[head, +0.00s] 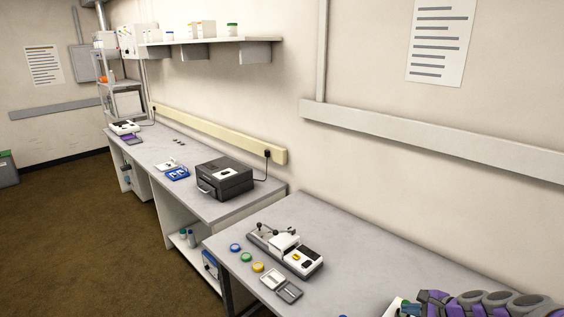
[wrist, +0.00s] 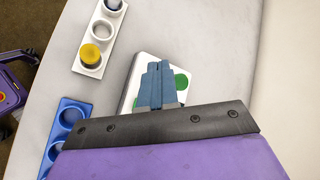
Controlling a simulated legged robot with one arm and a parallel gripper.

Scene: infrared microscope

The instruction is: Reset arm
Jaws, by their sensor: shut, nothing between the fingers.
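My gripper (wrist: 157,86) shows in the wrist view with its two blue-grey fingers pressed together, shut and empty. It is over a white pad with green round spots (wrist: 182,80) on the grey bench (wrist: 215,35). I cannot tell whether the fingertips touch the pad.
In the wrist view, a white holder (wrist: 107,47) with a yellow-topped item and a blue holder (wrist: 67,122) lie left of the fingers. In the head view, a white device (head: 286,250), coloured round lids (head: 246,257) and a black box (head: 224,179) stand on the benches. The wall runs behind.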

